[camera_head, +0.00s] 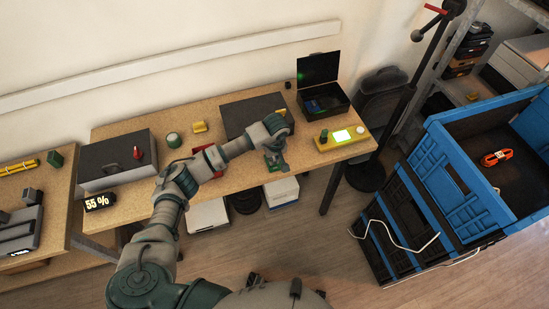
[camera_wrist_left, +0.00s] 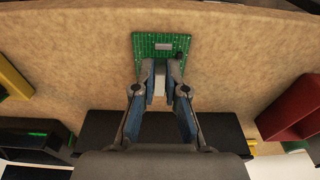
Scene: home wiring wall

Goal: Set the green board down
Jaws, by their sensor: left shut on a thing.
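The green board (camera_wrist_left: 150,45) is a small circuit board with a pale chip and a dark round part, beyond my fingertips in the left wrist view. My left gripper (camera_wrist_left: 161,82) is shut on it, with a pale part between the blue-padded fingers. In the head view, the board (camera_head: 272,161) shows as a small green patch beneath my left gripper (camera_head: 275,157), over the front part of the wooden bench (camera_head: 238,178). I cannot tell whether the board touches the bench top. My right gripper is out of view.
A dark mat (camera_head: 245,108) lies behind my gripper. A red object (camera_wrist_left: 292,108) is nearby.

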